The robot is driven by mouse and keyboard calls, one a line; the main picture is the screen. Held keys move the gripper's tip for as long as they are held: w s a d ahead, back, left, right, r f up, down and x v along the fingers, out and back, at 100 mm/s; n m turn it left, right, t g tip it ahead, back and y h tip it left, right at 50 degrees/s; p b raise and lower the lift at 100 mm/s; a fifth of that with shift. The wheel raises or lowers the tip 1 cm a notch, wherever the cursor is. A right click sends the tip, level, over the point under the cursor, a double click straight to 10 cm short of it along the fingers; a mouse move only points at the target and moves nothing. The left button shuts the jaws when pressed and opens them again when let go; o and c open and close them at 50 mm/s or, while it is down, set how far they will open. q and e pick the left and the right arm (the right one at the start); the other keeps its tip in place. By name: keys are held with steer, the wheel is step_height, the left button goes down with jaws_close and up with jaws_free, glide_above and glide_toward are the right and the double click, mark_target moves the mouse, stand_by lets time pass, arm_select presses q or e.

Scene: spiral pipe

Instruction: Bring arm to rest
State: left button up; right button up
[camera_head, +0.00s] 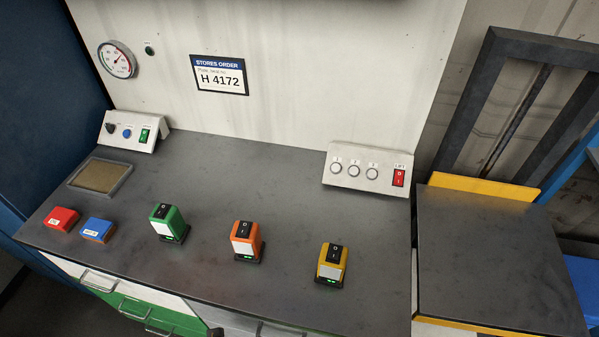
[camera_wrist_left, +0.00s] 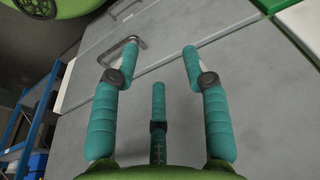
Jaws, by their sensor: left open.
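My left gripper (camera_wrist_left: 150,65) shows in the left wrist view with its teal padded fingers spread apart and nothing between them. It hangs in front of grey cabinet fronts (camera_wrist_left: 235,75), and a metal handle (camera_wrist_left: 125,58) lies beyond the left fingertip. I cannot tell whether the fingertip touches the handle. Neither of my arms shows in the head view, and my right gripper is in no view.
On the dark worktop (camera_head: 200,268) stand a green block (camera_head: 168,222), an orange block (camera_head: 246,240), a yellow block (camera_head: 331,264), a red box (camera_head: 61,219), a blue box (camera_head: 97,230) and a tray (camera_head: 101,177). A lift platform (camera_head: 490,260) is at the right.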

arm_select(q)
steer(key=s+a+f+g+b, duration=0.1)
steer(key=s+a+f+b, duration=0.1)
steer(key=s+f, duration=1.5)
step_height(320, 180, down, 2)
steer(key=shift+a+f+b, duration=0.25)
steer(key=shift+a+b, duration=0.05)
steer(key=shift+a, duration=0.2)
steer(key=shift+c, duration=0.5)
